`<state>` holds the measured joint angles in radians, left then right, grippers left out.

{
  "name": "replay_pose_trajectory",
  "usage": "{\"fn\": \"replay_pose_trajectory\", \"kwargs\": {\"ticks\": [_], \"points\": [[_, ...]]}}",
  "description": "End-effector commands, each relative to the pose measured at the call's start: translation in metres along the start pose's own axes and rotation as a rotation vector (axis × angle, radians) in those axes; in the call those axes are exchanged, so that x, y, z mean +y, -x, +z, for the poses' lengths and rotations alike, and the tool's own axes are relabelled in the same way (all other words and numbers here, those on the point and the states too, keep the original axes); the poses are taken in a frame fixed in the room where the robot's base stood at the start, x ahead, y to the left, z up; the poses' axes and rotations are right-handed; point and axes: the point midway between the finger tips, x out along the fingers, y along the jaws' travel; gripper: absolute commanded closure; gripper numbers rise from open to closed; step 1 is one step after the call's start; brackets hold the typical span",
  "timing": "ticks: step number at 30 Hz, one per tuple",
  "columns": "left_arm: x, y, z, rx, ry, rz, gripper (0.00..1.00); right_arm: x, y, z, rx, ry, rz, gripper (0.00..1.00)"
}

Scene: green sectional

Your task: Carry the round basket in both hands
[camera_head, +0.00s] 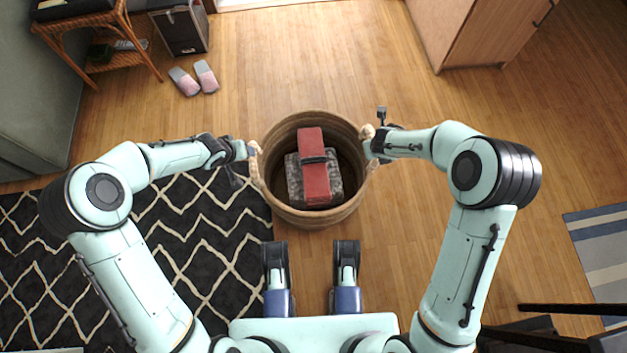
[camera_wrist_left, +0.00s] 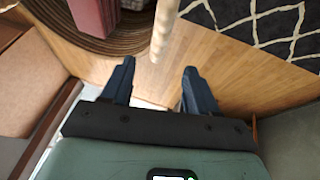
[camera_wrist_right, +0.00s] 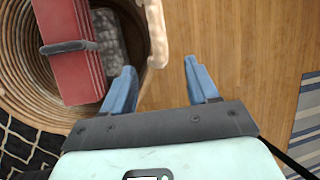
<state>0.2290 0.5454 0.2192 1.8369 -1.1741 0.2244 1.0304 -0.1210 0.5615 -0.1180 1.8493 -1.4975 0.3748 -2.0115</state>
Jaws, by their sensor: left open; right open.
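The round woven basket (camera_head: 310,218) stands on the wooden floor in front of me, its edge near the dark rug. It holds a red bundle (camera_head: 313,168) with a dark strap and a grey speckled item (camera_head: 294,178). A rope handle is on each side. My left gripper (camera_head: 250,150) is at the left handle (camera_head: 256,170); in the left wrist view the open fingers (camera_wrist_left: 158,82) point at the pale rope (camera_wrist_left: 163,30). My right gripper (camera_head: 372,143) is at the right handle (camera_head: 367,133); in the right wrist view its fingers (camera_wrist_right: 160,78) are open near the rope (camera_wrist_right: 156,35).
A black patterned rug (camera_head: 150,250) lies at left. Slippers (camera_head: 195,78), a wicker side table (camera_head: 125,45) and a dark box (camera_head: 180,30) are at the back left. A wooden cabinet (camera_head: 480,35) stands back right. A striped rug (camera_head: 600,245) lies at right. Floor behind the basket is clear.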

Motion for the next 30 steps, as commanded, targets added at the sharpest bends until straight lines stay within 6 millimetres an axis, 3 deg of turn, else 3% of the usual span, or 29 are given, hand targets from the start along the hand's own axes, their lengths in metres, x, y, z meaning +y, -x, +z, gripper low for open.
{"fn": "replay_pose_trajectory", "kwargs": {"ticks": [6, 10, 24, 30], "points": [[0.0, -0.002, 0.001, -0.002, 0.0, 0.001, 0.41, 0.001, -0.002, -0.001, 0.003, -0.004, 0.002, 0.41], [0.0, -0.014, 0.002, -0.005, 0.0, 0.002, 0.41, 0.001, -0.014, -0.001, 0.004, -0.003, 0.002, 0.41], [0.0, -0.102, 0.003, -0.005, 0.002, 0.003, 0.41, 0.001, -0.102, -0.003, 0.005, -0.007, 0.003, 0.41], [0.001, -0.126, 0.002, -0.003, 0.001, 0.003, 0.41, 0.001, -0.126, -0.002, 0.004, -0.007, 0.003, 0.41]]}}
